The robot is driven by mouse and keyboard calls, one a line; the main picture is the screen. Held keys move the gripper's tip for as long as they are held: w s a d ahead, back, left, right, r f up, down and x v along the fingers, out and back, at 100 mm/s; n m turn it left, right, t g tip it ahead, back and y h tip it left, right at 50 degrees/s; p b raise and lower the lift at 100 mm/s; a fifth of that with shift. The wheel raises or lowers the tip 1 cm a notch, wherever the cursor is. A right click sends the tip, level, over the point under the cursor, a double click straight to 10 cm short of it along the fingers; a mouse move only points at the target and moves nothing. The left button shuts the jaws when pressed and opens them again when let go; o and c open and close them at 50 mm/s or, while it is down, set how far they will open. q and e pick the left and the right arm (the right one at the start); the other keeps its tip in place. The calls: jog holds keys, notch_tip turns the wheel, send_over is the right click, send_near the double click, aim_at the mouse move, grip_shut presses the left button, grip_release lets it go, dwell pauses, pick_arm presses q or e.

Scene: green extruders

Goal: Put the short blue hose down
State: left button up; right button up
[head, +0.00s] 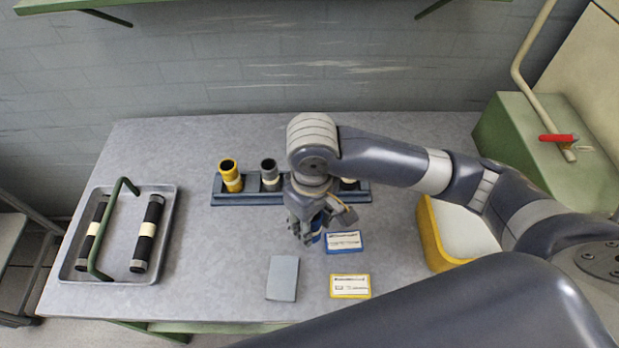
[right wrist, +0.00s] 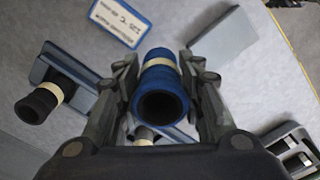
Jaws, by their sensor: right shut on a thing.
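The short blue hose (right wrist: 162,85) with a cream band is between the fingers of my right gripper (right wrist: 160,90), its open end facing the wrist camera. In the head view my right gripper (head: 317,222) is over the table in front of the rack, and only a little blue of the hose (head: 317,238) shows below it. A blue-edged label card (head: 344,242) lies just right of the gripper; it also shows in the right wrist view (right wrist: 122,20). I cannot tell whether the hose touches the table. My left gripper is not in view.
A dark blue rack (head: 222,198) holds a yellow hose (head: 230,175) and a black hose (head: 268,174); my arm hides part of it. A yellow-edged card (head: 350,286), grey pad (head: 283,278), tray (head: 172,215) and yellow bin (head: 433,240) stand around. Table between tray and pad is clear.

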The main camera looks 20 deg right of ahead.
jog(key=w+d+p, duration=0.1)
jog(key=w, duration=0.4)
jog(key=w+d+f, duration=0.1)
jog(key=w+d, duration=0.1)
jog(key=w, duration=0.3)
jog(key=w+d+p, duration=0.1)
jog(key=w, duration=0.4)
jog(key=shift+d+f+p, duration=0.25)
jog(key=shift+p, duration=0.1)
notch_tip(320, 180, down, 2)
jog(key=shift+f+p, duration=0.25)
jog(key=shift+p, duration=0.35)
jog(key=shift+f, duration=0.5)
jog(key=shift+f, duration=0.1)
jog(key=o, duration=1.1)
notch_tip(320, 180, up, 12)
jog(key=b, duration=0.2)
jog(key=shift+b, duration=0.3)
